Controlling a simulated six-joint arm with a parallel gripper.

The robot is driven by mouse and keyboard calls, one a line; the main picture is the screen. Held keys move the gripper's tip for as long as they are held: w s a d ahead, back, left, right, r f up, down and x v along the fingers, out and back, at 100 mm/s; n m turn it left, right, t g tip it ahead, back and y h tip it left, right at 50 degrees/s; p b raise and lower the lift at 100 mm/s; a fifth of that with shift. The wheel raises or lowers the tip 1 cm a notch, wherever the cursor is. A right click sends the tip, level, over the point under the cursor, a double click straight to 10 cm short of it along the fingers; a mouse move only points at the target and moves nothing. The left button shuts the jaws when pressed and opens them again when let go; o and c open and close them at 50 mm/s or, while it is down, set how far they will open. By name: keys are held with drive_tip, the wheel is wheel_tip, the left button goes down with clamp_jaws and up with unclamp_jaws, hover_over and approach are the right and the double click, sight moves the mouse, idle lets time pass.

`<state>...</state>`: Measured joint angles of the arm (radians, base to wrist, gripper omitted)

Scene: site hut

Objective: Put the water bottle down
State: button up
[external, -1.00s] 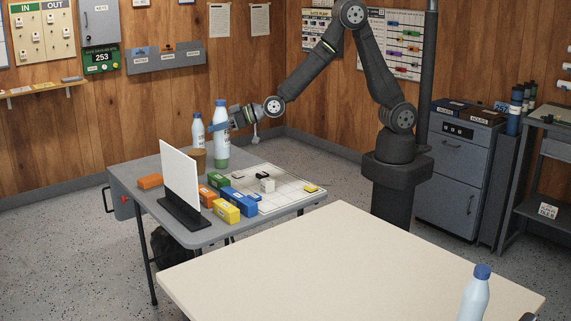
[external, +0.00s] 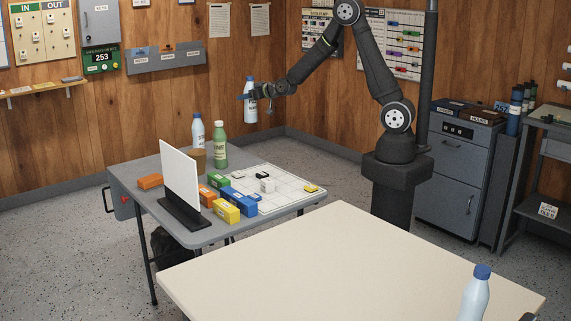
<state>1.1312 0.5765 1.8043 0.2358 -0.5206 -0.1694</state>
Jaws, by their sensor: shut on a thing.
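A white water bottle with a blue cap (external: 251,103) is held upright in the air, above and beyond the back right of the grey table (external: 284,203). My gripper (external: 251,95) is shut on it around its upper part. The bottle's base is clear of the table top. Another white bottle with a blue cap (external: 198,131) stands at the back of the grey table. A green bottle (external: 220,146) stands beside it, to its right.
A white upright panel (external: 180,183) stands on the table in a dark base. Coloured blocks (external: 227,211) and a white gridded board (external: 285,186) lie right of it. A brown container (external: 197,157) is by the bottles. A cream table (external: 350,255) in front is mostly clear, with a bottle (external: 474,296) at its right corner.

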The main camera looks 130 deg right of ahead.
sight(253, 104)
drive_tip(key=s+d+f, duration=0.1)
drive_tip(key=s+f, duration=0.3)
drive_tip(key=f, duration=0.1)
drive_tip(key=w+f, duration=1.1)
drive_tip(key=w, duration=0.1)
drive_tip(key=shift+d+m+g, duration=0.3)
drive_tip(key=shift+g, duration=0.1)
drive_tip(key=shift+f, duration=0.2)
drive_tip(key=o, duration=1.3)
drive_tip(key=shift+s, duration=0.1)
drive_tip(key=shift+r, duration=0.1)
